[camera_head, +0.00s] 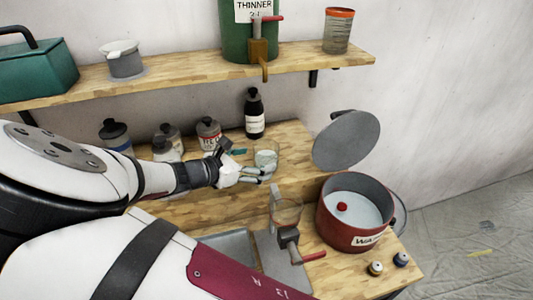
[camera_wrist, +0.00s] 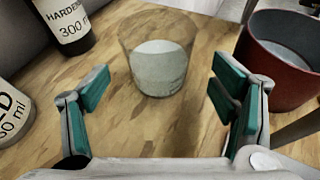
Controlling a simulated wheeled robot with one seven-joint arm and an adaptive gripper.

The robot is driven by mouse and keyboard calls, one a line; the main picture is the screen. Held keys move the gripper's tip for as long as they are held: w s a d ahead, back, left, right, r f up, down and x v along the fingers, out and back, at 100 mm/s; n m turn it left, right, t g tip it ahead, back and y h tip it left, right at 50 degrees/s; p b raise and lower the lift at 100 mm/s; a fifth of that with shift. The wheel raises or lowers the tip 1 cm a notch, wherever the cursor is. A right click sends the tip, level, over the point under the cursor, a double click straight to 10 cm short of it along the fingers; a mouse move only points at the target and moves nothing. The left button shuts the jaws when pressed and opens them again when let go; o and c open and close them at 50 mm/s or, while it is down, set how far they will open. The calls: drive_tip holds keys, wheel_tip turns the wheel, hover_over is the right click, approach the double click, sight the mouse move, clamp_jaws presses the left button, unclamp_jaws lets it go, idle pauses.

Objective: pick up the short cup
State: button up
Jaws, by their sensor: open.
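A clear, short cup (camera_wrist: 158,70) with pale contents stands upright on the wooden bench. It also shows in the head view (camera_head: 266,157), at the tip of my gripper (camera_head: 262,173). In the wrist view my gripper (camera_wrist: 163,98) is open, with a teal-padded finger on each side of the picture. The cup is centred between the fingers and a little beyond their tips, with no visible contact. Another clear vessel (camera_head: 286,212) stands nearer the front of the bench; I cannot tell its height well.
A red pot (camera_head: 345,231) stands to the right, with a round grey lid (camera_head: 347,141) behind it. A dark hardener bottle (camera_head: 254,114) and several grey bottles (camera_head: 208,134) stand behind and left. A shelf (camera_head: 190,75) runs above. A metal tray (camera_head: 228,250) lies in front.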

sight(258, 160)
drive_tip(key=shift+p+x, duration=0.45)
drive_tip(key=shift+x, duration=2.05)
drive_tip(key=shift+a+f, duration=0.1)
drive_tip(key=c, duration=1.4)
